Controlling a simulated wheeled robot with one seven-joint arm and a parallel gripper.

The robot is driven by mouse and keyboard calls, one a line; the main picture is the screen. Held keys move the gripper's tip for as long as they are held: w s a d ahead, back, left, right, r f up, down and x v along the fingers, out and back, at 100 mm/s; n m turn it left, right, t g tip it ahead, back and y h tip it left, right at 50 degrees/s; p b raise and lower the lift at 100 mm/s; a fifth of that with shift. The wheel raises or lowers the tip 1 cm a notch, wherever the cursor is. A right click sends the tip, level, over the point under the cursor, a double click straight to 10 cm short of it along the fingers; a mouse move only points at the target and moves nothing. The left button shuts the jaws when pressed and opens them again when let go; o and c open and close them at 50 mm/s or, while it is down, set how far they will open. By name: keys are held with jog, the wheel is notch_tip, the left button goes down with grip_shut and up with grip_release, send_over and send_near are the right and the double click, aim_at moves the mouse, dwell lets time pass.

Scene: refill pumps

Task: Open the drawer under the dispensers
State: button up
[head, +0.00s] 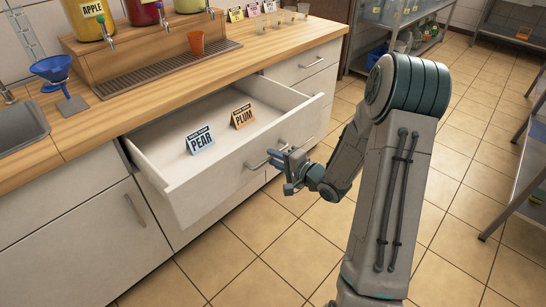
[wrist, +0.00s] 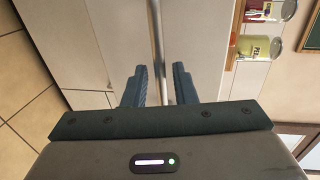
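The drawer (head: 208,192) under the dispensers is pulled well out from the counter, its inside showing from above. A blue PEAR card (head: 200,140) and an orange PLUM card (head: 242,116) stand in it. My gripper (head: 281,163) is at the bar handle (head: 256,165) on the drawer's front. In the wrist view the handle (wrist: 157,40) runs between my two fingers (wrist: 160,88). The fingers are apart, with a gap visible on each side of the bar.
A blue funnel (head: 52,69) is near the sink (head: 20,127). A shelf rack (head: 400,25) stands behind. Tiled floor (head: 260,250) is clear in front.

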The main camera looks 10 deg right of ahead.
jog(key=p+v, duration=0.1)
jog(key=v, duration=1.1)
jog(key=d+r+n+g+h+p, duration=0.4)
jog(key=r+n+h+p, duration=0.15)
jog(key=r+h, duration=0.5)
jog(key=s+a+r+n+g+p, duration=0.1)
jog(key=s+a+r+g, duration=0.1)
jog(key=s, duration=0.4)
jog(key=s+a+r+n+g+y+p, duration=0.1)
jog(key=s+a+r+n+g, duration=0.1)
jog(key=s+a+r, duration=0.3)
jog(key=s+a+r+n+g+p, duration=0.2)
jog(key=s+a+r, duration=0.1)
jog(key=s, duration=0.4)
jog(key=shift+a+r+y, duration=0.25)
jog(key=shift+a+y, duration=0.05)
jog(key=shift+y, duration=0.05)
